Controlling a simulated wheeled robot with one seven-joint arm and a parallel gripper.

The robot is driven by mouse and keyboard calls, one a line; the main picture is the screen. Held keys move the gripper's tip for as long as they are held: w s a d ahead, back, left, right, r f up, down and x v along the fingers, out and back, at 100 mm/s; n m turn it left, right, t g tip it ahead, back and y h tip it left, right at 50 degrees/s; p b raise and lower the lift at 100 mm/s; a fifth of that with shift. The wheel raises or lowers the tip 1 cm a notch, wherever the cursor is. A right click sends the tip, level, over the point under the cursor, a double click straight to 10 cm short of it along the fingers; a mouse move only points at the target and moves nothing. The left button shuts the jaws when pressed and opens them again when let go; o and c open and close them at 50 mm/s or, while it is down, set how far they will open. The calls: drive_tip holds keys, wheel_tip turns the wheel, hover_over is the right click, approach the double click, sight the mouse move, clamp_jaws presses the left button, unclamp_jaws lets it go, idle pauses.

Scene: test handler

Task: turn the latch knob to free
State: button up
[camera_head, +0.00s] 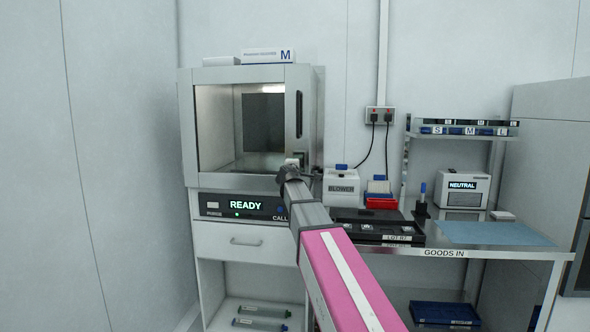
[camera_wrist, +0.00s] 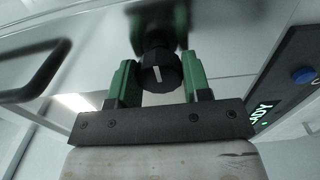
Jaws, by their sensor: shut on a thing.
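The latch knob (camera_wrist: 161,72) is black and ribbed with a white pointer line on its face. In the wrist view the line runs nearly upright, its top leaning a little left. My gripper (camera_wrist: 160,80) has its green fingers on either side of the knob, shut on it. In the head view my gripper (camera_head: 292,166) is at the lower right of the test handler's door (camera_head: 288,131), and it hides the knob there. The door looks shut, with a dark vertical handle (camera_head: 299,114) above my gripper.
The handler's panel (camera_head: 245,205) reads READY, with a blue button (camera_wrist: 304,75) beside it in the wrist view. A blower box (camera_head: 341,188) stands close right of my arm. Dark trays (camera_head: 377,232) and a blue mat (camera_head: 490,233) lie on the bench.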

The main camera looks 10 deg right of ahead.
drive_tip(key=o, duration=0.9)
drive_tip(key=v, duration=1)
drive_tip(key=shift+s, duration=0.4)
drive_tip(key=shift+a, duration=0.15)
